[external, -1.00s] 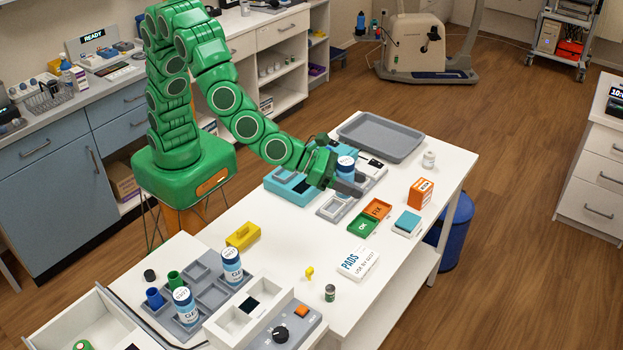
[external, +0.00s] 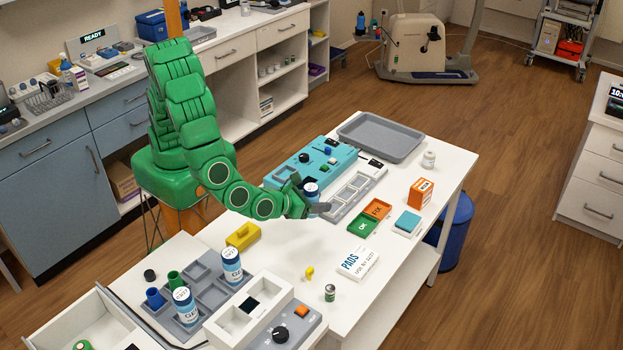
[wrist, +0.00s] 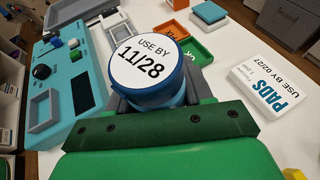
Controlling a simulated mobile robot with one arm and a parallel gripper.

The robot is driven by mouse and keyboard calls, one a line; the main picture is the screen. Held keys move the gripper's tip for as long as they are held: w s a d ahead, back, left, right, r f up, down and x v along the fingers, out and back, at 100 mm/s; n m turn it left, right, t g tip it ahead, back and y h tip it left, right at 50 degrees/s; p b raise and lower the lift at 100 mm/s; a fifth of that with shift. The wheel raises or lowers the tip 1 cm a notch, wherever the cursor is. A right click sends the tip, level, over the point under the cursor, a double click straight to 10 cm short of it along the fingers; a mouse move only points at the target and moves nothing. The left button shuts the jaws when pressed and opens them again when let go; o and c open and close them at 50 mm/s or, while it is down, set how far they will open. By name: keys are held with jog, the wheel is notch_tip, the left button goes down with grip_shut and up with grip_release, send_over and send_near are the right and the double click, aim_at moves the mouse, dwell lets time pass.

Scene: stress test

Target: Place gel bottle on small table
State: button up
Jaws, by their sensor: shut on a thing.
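My gripper (external: 314,207) is shut on a gel bottle (external: 312,188), white and blue with a round top label. In the wrist view the bottle (wrist: 147,65) stands between the fingers, and its label reads "USE BY 11/28". The bottle is over the white table (external: 300,245), beside the teal device. Its base is hidden, so I cannot tell whether it touches the table. Two similar gel bottles, one farther back (external: 232,268) and one nearer (external: 186,306), stand in the grey compartment tray (external: 212,298) at the front left.
The teal device (external: 330,165), green OK tray (external: 363,222), orange FIX tray (external: 377,208) and PADS box (external: 357,263) are near my gripper. A yellow block (external: 243,236) lies to the left. A large grey tray (external: 381,137) is at the far end. Bare tabletop lies in front of my gripper.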

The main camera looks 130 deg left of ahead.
aim_at(316, 232)
jog(key=shift+f, duration=4)
jog(key=shift+f, duration=0.1)
jog(key=o, duration=1.2)
